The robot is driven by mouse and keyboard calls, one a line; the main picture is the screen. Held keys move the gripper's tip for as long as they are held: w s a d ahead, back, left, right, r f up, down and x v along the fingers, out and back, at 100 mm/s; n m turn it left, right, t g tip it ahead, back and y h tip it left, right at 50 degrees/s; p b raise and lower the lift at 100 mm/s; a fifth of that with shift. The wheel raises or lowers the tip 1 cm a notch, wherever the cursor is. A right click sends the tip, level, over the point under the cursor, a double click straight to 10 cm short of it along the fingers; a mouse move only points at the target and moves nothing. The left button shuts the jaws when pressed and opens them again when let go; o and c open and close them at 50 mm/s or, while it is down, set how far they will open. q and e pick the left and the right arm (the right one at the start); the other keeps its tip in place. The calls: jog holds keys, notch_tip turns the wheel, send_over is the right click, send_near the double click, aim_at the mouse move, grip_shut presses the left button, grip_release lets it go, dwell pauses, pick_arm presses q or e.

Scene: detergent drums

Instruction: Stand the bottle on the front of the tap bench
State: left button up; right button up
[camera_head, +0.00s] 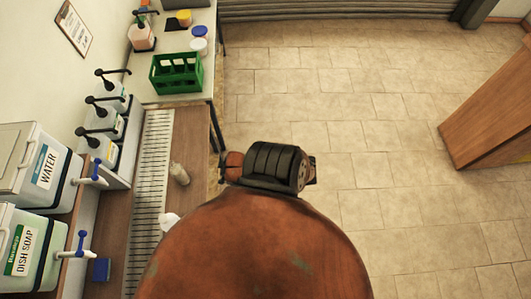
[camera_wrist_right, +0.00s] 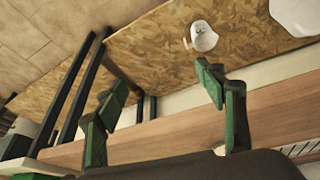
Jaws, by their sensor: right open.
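A small pale bottle (camera_head: 179,174) appears to stand upright on the wooden front strip of the tap bench (camera_head: 185,140), beside the slotted drip grate (camera_head: 150,180) in the head view. My right gripper (camera_wrist_right: 162,85) shows in the right wrist view, with its two green fingers wide apart and nothing between them. The bench's wooden edge (camera_wrist_right: 190,132) runs behind the fingers there. I cannot make out the bottle in that view. In the head view a large orange arm part of mine covers the lower middle, and no gripper fingers show. My left gripper is not in view.
Drums labelled WATER (camera_head: 45,167) and DISH SOAP (camera_head: 22,250) with blue-handled taps line the left. A green crate (camera_head: 176,73) stands on the far table. A white object (camera_head: 169,221) is partly hidden by my arm. A white cup (camera_wrist_right: 203,38) rests on chipboard.

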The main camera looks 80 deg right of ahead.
jog(key=s+a+f+g, duration=0.1)
jog(key=s+a+f, duration=0.4)
jog(key=s, duration=0.3)
jog(key=s+a+f+g, duration=0.1)
jog(key=s+a+f, duration=0.4)
jog(key=s, duration=0.4)
jog(key=s+a+f+n+g, duration=0.1)
jog(key=s+a+f, duration=0.5)
jog(key=s, duration=0.3)
jog(key=shift+s+f+y, duration=0.2)
jog(key=shift+f+y, duration=0.2)
jog(key=shift+f, duration=0.35)
